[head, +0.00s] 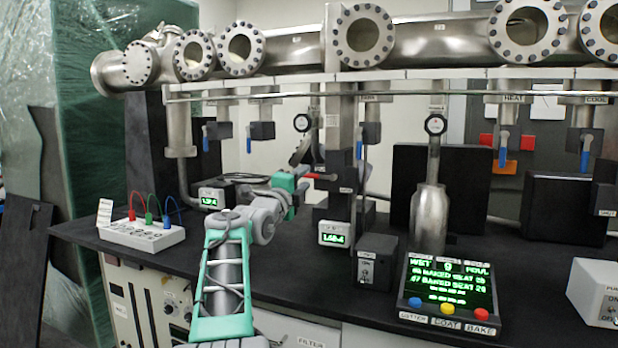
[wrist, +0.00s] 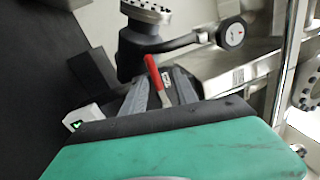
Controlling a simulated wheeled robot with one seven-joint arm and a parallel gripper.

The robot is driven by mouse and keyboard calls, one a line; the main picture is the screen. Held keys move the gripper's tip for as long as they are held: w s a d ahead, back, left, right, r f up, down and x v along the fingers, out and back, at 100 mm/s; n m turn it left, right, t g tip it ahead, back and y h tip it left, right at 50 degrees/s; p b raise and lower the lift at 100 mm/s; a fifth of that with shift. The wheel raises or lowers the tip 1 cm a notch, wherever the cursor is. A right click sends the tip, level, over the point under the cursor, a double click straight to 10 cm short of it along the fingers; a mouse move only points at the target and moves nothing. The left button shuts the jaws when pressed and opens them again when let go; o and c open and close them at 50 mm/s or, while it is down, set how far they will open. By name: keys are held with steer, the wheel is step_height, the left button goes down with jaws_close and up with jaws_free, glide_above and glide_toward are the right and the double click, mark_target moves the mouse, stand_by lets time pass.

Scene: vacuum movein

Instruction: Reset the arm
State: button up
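My gripper (head: 304,186) is at the end of my green and grey arm, reaching to the central metal column in the head view. A red-handled lever (head: 319,177) is just beyond its fingers there. In the wrist view, the red handle (wrist: 155,74) lies between the two grey fingers of my gripper (wrist: 161,80), with the fingers spread on either side. Whether either finger touches the handle is unclear. The green housing of my wrist fills the lower wrist view.
A black bench carries a white box with coloured cables (head: 142,236), a green-lit control panel (head: 447,287), a small black box (head: 376,263) and a metal flask (head: 429,212). Steel pipework (head: 290,48) spans above. A round gauge (wrist: 232,34) is near the lever.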

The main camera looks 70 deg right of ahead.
steer(key=shift+a+f, duration=0.15)
steer(key=shift+a, duration=0.6)
steer(key=shift+a+f, duration=0.15)
steer(key=shift+a, duration=0.55)
